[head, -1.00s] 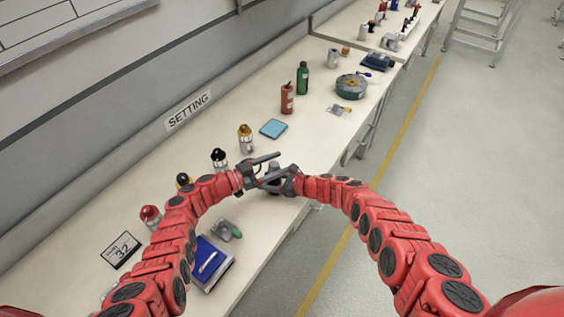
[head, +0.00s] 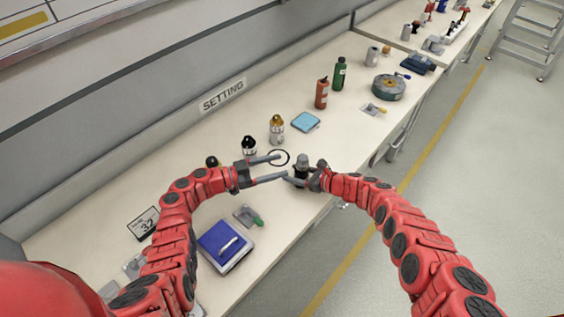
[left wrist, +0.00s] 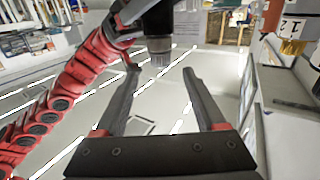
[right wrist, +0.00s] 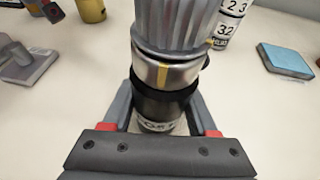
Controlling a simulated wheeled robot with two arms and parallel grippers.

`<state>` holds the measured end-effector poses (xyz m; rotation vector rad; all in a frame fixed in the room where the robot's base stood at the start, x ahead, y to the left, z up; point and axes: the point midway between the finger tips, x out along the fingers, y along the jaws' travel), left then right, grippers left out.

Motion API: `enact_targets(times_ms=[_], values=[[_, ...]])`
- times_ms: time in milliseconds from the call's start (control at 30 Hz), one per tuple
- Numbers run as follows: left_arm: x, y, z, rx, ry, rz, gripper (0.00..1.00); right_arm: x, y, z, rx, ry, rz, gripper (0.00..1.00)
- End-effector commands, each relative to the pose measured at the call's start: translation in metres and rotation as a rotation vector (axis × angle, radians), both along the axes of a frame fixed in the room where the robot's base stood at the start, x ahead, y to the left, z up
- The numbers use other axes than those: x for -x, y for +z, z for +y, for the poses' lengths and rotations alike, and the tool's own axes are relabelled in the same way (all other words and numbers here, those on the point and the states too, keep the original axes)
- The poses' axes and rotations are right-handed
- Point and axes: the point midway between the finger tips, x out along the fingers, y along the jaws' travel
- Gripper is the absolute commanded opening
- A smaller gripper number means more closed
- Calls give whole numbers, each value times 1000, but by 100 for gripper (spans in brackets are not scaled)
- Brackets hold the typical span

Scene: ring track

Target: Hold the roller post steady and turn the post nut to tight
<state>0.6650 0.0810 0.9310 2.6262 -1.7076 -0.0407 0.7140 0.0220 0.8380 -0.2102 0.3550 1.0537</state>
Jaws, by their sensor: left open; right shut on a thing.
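The roller post (head: 300,172) stands at the bench's front edge, with a black body and a metal collar bearing a yellow mark (right wrist: 162,75). The grey ribbed post nut (head: 302,159) sits on top; it fills the top of the right wrist view (right wrist: 178,25). My right gripper (head: 296,181) is shut on the black body, below the collar. My left gripper (head: 281,166) is open and empty, just left of the post. In the left wrist view the nut (left wrist: 160,58) shows beyond and between its fingertips (left wrist: 161,72); contact is not visible.
A blue book (head: 225,243) is near the front.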

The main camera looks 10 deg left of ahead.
Motion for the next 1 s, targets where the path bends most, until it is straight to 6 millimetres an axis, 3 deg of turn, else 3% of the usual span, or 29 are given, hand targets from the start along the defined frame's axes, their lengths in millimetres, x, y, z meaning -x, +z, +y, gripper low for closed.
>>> enact_targets(times_ms=[167, 333, 567, 667, 767, 1000], values=[[-8, -9, -13, -67, -59, 213, 72, 0, 0, 0, 0, 1, 0, 0], [-21, -27, -20, -221, -52, 607, 72, 0, 0, 0, 0, 1, 0, 0], [-47, -30, -1, -431, 218, 1099, 72, 0, 0, 0, 0, 0, 0, 0], [-55, -17, -2, -506, 388, 1283, 72, 0, 0, 0, 0, 0, 0, 0], [-62, 9, -14, -561, 592, 1425, 72, 0, 0, 0, 0, 0, 0, 0], [-66, 92, -42, -501, 1152, 1604, 72, 0, 0, 0, 1, 0, 0, 0]])
